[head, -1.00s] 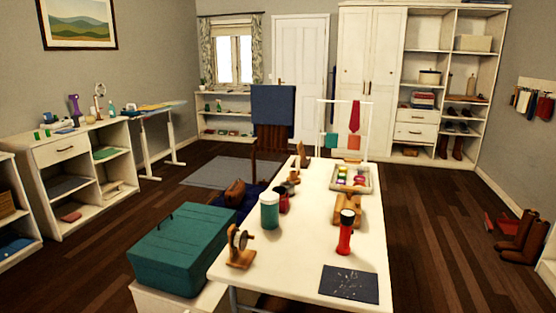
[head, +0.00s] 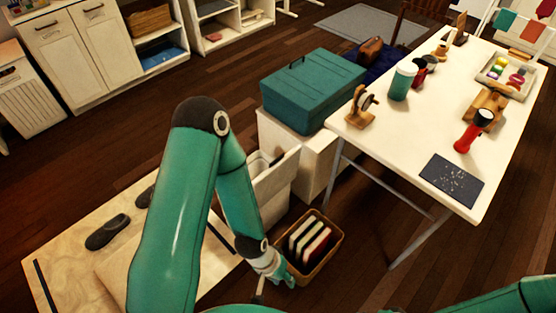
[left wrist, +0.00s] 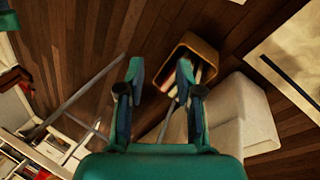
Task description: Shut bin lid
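A white bin (head: 268,190) stands on the floor left of the table, beside a white cabinet. A pale panel at its top looks like a raised lid (head: 278,170), though my arm hides part of it. The white bin also shows at the right of the left wrist view (left wrist: 248,115). My left gripper (head: 287,277) is low in front of the bin, beside a tan basket (head: 325,265). In the left wrist view my left gripper (left wrist: 160,72) has its fingers spread, with nothing between them. My right gripper is out of view; part of my right arm shows at the bottom right.
The tan basket holds several upright flat items. A teal box (head: 312,88) sits on the white cabinet (head: 320,150). A white table (head: 400,150) is at the right. A wooden board with dark slippers (head: 108,232) lies at the left.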

